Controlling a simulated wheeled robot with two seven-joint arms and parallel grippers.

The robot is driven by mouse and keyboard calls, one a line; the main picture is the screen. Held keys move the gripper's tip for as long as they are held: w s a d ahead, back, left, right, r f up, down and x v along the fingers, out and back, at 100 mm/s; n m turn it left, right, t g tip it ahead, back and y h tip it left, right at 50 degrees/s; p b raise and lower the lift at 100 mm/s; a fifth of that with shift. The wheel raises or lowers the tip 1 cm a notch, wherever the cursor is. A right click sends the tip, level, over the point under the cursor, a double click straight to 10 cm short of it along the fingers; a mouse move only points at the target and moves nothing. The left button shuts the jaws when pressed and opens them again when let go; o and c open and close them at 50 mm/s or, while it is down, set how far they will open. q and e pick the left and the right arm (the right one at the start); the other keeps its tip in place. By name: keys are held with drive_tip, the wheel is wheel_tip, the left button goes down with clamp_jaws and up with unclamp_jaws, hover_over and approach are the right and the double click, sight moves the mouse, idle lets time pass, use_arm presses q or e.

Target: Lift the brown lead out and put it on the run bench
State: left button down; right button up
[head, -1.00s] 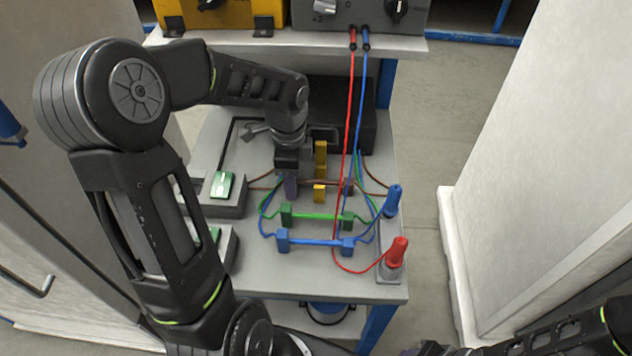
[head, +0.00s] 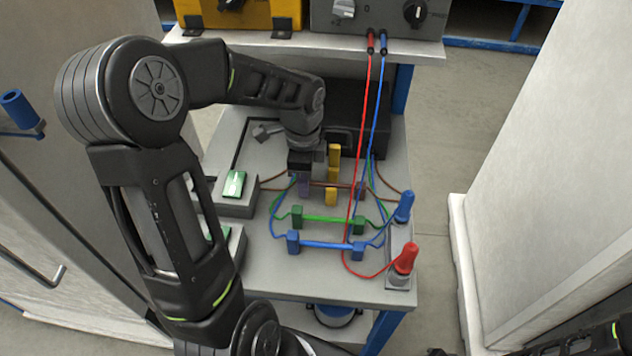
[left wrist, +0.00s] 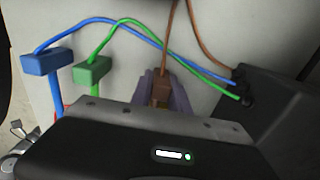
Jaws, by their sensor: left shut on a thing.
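The brown lead (head: 346,185) runs across the grey bench top (head: 330,279) behind the green and blue leads, with a brown plug block (head: 361,190) at its right end. My left gripper (head: 304,188) points down at the lead's left end. In the left wrist view its purple fingers are shut on a brown plug (left wrist: 162,88) with a brown cable rising from it. The plug's lower part is hidden by the gripper body. I cannot tell whether it is seated or lifted. My right arm shows at the lower right, its gripper out of view.
The green lead (head: 329,220) and blue lead (head: 325,245) lie in front. A red cable (head: 360,130) hangs across the bench to a red plug (head: 406,258). A black box (head: 345,120) is behind.

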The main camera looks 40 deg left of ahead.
use_arm(q)
drive_tip(key=shift+r, duration=0.1)
wheel_tip(320, 180, up, 28)
drive_tip(key=p, duration=1)
